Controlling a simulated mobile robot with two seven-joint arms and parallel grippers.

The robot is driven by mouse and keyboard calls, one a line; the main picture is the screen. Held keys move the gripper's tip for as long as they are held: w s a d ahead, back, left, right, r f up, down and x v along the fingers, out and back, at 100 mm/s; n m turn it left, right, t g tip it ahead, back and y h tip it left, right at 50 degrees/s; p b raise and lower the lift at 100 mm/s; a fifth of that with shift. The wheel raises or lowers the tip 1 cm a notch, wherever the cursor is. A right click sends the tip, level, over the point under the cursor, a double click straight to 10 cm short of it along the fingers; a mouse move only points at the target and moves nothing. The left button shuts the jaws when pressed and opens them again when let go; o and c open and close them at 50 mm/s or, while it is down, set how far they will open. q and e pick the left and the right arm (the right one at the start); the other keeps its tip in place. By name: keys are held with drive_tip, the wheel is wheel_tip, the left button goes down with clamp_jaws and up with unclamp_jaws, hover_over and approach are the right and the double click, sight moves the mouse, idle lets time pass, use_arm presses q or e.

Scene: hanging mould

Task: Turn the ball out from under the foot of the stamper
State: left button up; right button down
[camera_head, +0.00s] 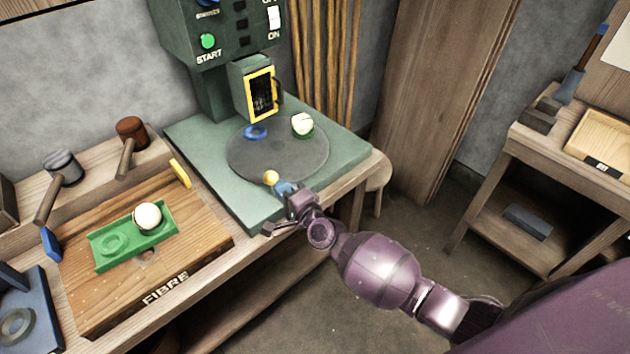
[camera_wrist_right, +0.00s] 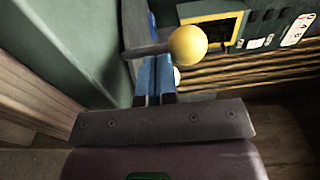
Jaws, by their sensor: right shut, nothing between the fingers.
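The green stamper (camera_head: 222,85) stands at the back, with a yellow-framed guard (camera_head: 261,93) over its head; I cannot see the foot itself clearly. Before it lies a dark round turntable (camera_head: 270,158). A white ball (camera_head: 302,124) sits in a green ring at the turntable's back right, right of the guard. An empty blue ring (camera_head: 255,131) lies just before the guard. A yellow knob (camera_head: 271,177) is at the turntable's front edge; the right wrist view shows it (camera_wrist_right: 188,45) on a dark rod. My right gripper (camera_head: 283,187) is shut and empty, its blue fingertips beside the knob; contact is unclear.
A wooden board marked FIBRE (camera_head: 205,245) at left bears a green tray (camera_head: 105,262) with another white ball (camera_head: 147,216). Mallets (camera_head: 130,134) lie behind it. A wooden stool (camera_head: 378,172) stands right of the stamper. A shelf bench (camera_head: 520,150) is at far right.

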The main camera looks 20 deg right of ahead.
drive_tip(key=shift+w+a+r+h, duration=0.2)
drive_tip(key=shift+a+r+h, duration=0.15)
drive_tip(key=shift+a, duration=0.15)
drive_tip(key=shift+w+a+f+m, duration=0.1)
drive_tip(key=shift+a+f+m, duration=0.1)
drive_tip(key=shift+a, duration=0.3)
drive_tip(key=shift+w+a+f+m, duration=0.1)
drive_tip(key=shift+a+f, duration=0.05)
drive_tip(key=shift+a, duration=0.3)
drive_tip(key=shift+w+a, duration=0.15)
drive_tip(key=shift+a, duration=0.2)
use_arm(q)
drive_tip(key=shift+s+a+r, duration=0.1)
drive_tip(key=shift+s, duration=0.25)
use_arm(e)
drive_tip(key=shift+a, duration=0.15)
drive_tip(key=shift+a, duration=0.1)
